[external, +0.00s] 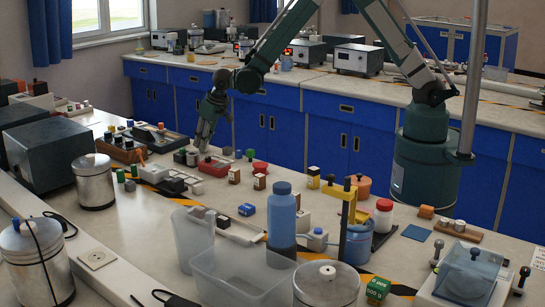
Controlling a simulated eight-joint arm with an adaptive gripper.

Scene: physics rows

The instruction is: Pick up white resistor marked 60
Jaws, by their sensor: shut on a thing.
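My gripper (203,146) points down over the far left part of the near bench. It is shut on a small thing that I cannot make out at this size. A red block (214,167) lies just below and right of the fingertips. No marking 60 can be read on any piece, so I cannot tell which is the white resistor.
A blue bottle (282,217), a clear bin (240,275), a clear beaker (193,237) and a yellow stand (347,215) fill the front middle. Metal canisters (94,182) and a dark box (47,153) stand left. Several small blocks lie around my gripper.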

